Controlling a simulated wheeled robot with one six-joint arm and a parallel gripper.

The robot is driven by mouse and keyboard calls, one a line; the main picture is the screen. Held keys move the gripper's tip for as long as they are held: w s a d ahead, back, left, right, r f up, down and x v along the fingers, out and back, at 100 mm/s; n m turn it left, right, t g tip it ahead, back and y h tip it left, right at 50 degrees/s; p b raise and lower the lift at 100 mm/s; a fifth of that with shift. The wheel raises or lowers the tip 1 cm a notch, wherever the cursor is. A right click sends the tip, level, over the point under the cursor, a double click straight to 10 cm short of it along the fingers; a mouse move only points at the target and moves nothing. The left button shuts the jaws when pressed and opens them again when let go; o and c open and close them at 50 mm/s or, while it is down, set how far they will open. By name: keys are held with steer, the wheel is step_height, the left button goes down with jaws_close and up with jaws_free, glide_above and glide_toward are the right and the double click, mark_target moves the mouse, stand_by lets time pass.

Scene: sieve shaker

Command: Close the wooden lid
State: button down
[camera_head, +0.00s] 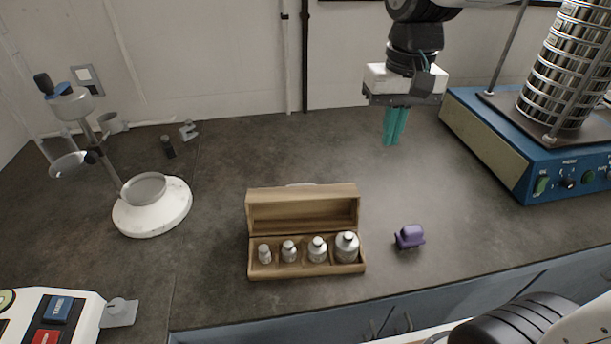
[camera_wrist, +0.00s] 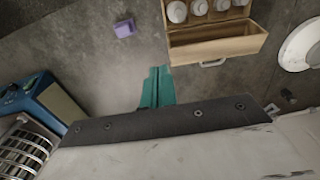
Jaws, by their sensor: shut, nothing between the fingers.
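A small wooden box stands on the dark counter with its wooden lid (camera_head: 302,207) raised open at the back. Several silver weights sit in the box's front compartments (camera_head: 308,272). In the wrist view the raised lid (camera_wrist: 217,48) is at the top, with a pale handle (camera_wrist: 212,63) on its outer side. My gripper (camera_head: 393,143) has teal fingers pressed together with nothing between them. It hangs above the counter, behind and to the right of the box, apart from the lid. Its fingers (camera_wrist: 157,75) also show in the wrist view.
A purple object (camera_head: 409,237) lies right of the box. A blue sieve shaker (camera_head: 545,160) with a metal sieve stack stands at the right. A white-based stand (camera_head: 152,210) is at the left. Counter between box and shaker is mostly clear.

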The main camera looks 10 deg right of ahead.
mark_target(302, 205)
steer(key=w+a+f+g, duration=0.1)
steer(key=w+a+f, duration=0.5)
steer(key=w+f, duration=0.25)
steer(key=w+a+f+g, duration=0.1)
steer(key=w+a+f, duration=0.55)
steer(key=w, duration=0.35)
steer(key=shift+m, duration=0.4)
steer(key=f, duration=0.3)
steer(key=s+f, duration=0.1)
steer(key=f, duration=0.5)
steer(key=shift+s+d+f, duration=0.1)
steer(key=shift+s+f, duration=0.05)
steer(key=shift+s, duration=0.1)
steer(key=shift+s+f, duration=0.15)
steer(key=shift+f, duration=0.1)
steer(key=shift+s+r, duration=1.15)
steer(key=shift+r, duration=0.3)
steer(key=shift+a+r, duration=0.1)
steer(key=shift+a, duration=0.1)
